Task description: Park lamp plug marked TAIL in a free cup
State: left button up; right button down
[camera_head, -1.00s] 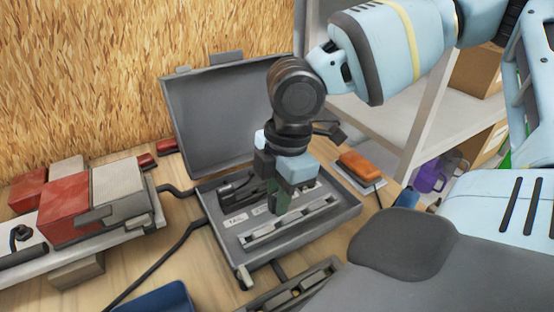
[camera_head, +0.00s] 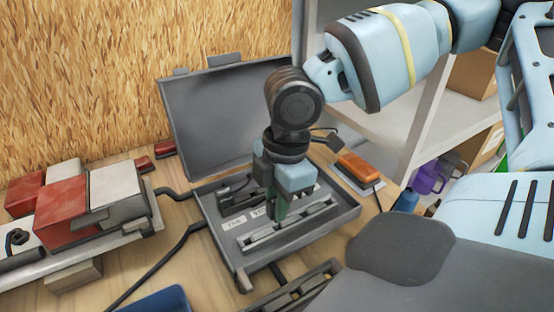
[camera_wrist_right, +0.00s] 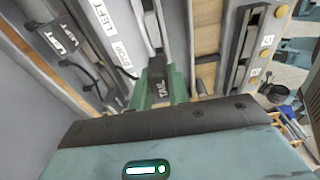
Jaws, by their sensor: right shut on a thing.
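My right gripper (camera_head: 278,210) points down into the open grey case (camera_head: 246,284). In the right wrist view, its green fingers (camera_wrist_right: 160,92) are shut on a dark plug marked TAIL (camera_wrist_right: 158,88). In the head view the fingers hide this plug. Inside the case, a TAIL label (camera_head: 234,222) and a partly covered label beside it mark places next to a grey slotted rail (camera_head: 262,240). The wrist view shows LEFT (camera_wrist_right: 62,38) and STOP labels there, with another dark plug and cable at the left. I cannot tell which cups are free. My left gripper is out of view.
The case lid (camera_head: 222,115) stands open behind the gripper. An orange lamp (camera_head: 358,167) lies right of the case. Red and white lamp blocks (camera_head: 62,210) stand at the left, with black cables on the wooden table. A purple mug (camera_head: 428,180) is on the shelf.

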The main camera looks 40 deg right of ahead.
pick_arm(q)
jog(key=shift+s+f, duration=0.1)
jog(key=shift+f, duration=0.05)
pick_arm(e)
jog(key=shift+f, duration=0.25)
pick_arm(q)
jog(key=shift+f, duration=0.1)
pick_arm(e)
jog(key=shift+f, duration=0.35)
jog(key=shift+f, duration=0.1)
pick_arm(q)
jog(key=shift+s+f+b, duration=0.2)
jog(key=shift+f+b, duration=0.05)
jog(key=shift+b, duration=0.1)
pick_arm(e)
jog(key=shift+f, duration=0.5)
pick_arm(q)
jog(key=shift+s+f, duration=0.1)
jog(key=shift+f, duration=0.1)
pick_arm(e)
jog(key=shift+f, duration=0.45)
jog(key=c, duration=0.9)
grip_release()
jog(key=shift+o, duration=0.2)
jog(key=shift+r, duration=0.1)
